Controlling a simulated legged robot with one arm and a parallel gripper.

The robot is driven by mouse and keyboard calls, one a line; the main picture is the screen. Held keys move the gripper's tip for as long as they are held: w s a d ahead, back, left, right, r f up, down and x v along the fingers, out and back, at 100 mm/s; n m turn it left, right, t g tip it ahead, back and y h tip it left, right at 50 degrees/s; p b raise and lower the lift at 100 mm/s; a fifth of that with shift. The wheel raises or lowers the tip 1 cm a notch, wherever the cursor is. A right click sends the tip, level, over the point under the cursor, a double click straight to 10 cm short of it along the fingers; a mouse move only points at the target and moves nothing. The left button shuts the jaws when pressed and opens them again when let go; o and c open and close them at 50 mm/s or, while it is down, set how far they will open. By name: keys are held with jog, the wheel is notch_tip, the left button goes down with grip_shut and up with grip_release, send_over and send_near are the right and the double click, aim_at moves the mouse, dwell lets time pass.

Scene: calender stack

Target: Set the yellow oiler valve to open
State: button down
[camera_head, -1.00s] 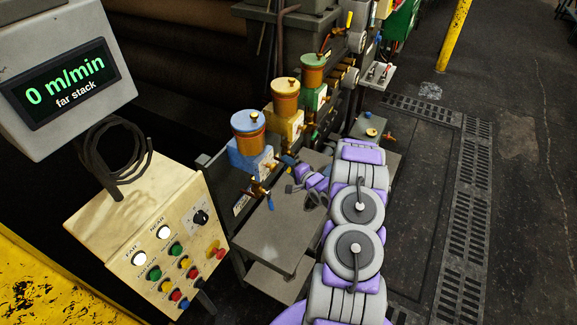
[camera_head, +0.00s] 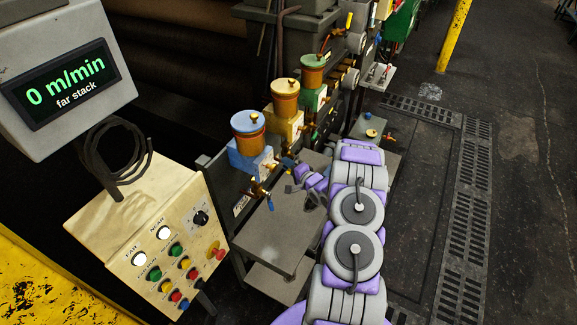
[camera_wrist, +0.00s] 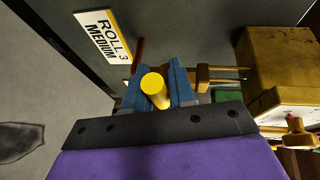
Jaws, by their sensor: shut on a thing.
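The yellow oiler (camera_head: 285,100) is the middle of three oilers in the head view, with an amber body on a yellow block. Its block also shows at the right of the wrist view (camera_wrist: 275,62). My gripper (camera_wrist: 158,78) has blue fingertips shut on a yellow valve handle (camera_wrist: 154,86), seen nearly end-on between them. A brass stem (camera_wrist: 203,76) runs from behind the fingers toward the right. In the head view, my gripper (camera_head: 288,163) is small, below the yellow oiler; the handle cannot be made out there.
The blue oiler (camera_head: 248,135) stands nearer and the green oiler (camera_head: 312,80) farther. A grey bench (camera_head: 270,235) lies below. A button panel (camera_head: 165,245) stands at left. A "ROLL 3 MEDIUM" label (camera_wrist: 105,38) and a dark red handle (camera_wrist: 137,50) are close to my gripper.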

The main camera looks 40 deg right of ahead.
jog(key=shift+f, duration=0.25)
jog(key=shift+w+d+f+n+t, duration=0.1)
jog(key=shift+d+f+n+t, duration=0.15)
jog(key=shift+f+n+t, duration=0.75)
jog(key=shift+d+f+n+t, duration=0.2)
jog(key=shift+d+f+n, duration=0.05)
jog(key=shift+n, duration=1.4)
jog(key=shift+w+d+f+n+t, duration=0.1)
jog(key=shift+d+f+n+t, duration=0.15)
jog(key=shift+f+n+t, duration=0.75)
jog(key=shift+r+n+g, duration=0.3)
jog(key=shift+n+g, duration=0.1)
jog(key=shift+n, duration=0.05)
jog(key=c, duration=1.4)
grip_release()
jog(key=o, duration=0.3)
jog(key=shift+d, duration=0.1)
jog(key=shift+r, duration=0.15)
